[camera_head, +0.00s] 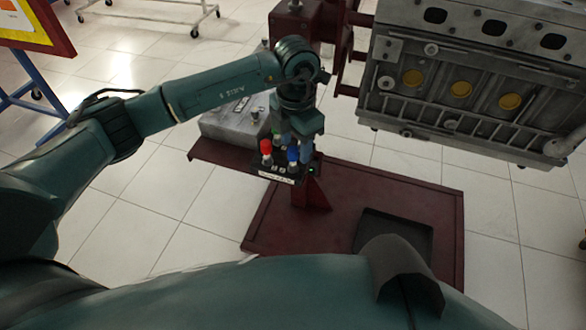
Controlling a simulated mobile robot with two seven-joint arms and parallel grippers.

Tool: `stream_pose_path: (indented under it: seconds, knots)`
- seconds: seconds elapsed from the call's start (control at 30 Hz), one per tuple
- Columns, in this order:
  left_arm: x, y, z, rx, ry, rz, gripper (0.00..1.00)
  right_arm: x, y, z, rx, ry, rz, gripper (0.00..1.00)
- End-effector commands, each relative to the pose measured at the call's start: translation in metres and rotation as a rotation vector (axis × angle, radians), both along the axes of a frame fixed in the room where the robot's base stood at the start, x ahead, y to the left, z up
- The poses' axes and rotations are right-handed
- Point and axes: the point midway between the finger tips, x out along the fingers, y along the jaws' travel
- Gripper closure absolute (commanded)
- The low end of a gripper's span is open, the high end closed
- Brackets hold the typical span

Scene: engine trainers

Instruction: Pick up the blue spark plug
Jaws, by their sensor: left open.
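The blue spark plug (293,155) stands upright in a small black holder (262,170) on a dark red stand. A red spark plug (266,148) stands to its left in the same holder. Part of a green one (277,137) shows behind them. My left gripper (296,148) points down right over the blue plug and is open. Its fingers are at or just behind the plug; I cannot tell whether they straddle or touch it. The gripper hides the back right of the holder. My right gripper is not in view.
A large grey engine block (470,85) hangs on the stand at the upper right, near my left gripper. A grey metal box (230,127) sits behind the holder. The dark red base (350,200) with a black tray (393,232) lies below. White tiled floor is open at left.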

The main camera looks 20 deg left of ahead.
Motion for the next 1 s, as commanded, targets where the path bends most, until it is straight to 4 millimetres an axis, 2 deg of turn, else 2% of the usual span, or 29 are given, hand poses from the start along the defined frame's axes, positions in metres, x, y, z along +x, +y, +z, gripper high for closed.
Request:
stream_pose_path:
  seconds: [0.4, 0.63, 1.0]
  knots:
    - [-0.002, 0.005, -0.049, -0.002, 0.002, 0.000, 0.52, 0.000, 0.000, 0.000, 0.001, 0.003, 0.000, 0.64]
    - [-0.002, 0.005, -0.051, -0.001, 0.000, 0.000, 0.53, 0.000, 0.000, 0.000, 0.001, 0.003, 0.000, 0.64]
    - [-0.002, 0.005, -0.050, -0.001, 0.000, 0.000, 0.83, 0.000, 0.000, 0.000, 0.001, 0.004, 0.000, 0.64]
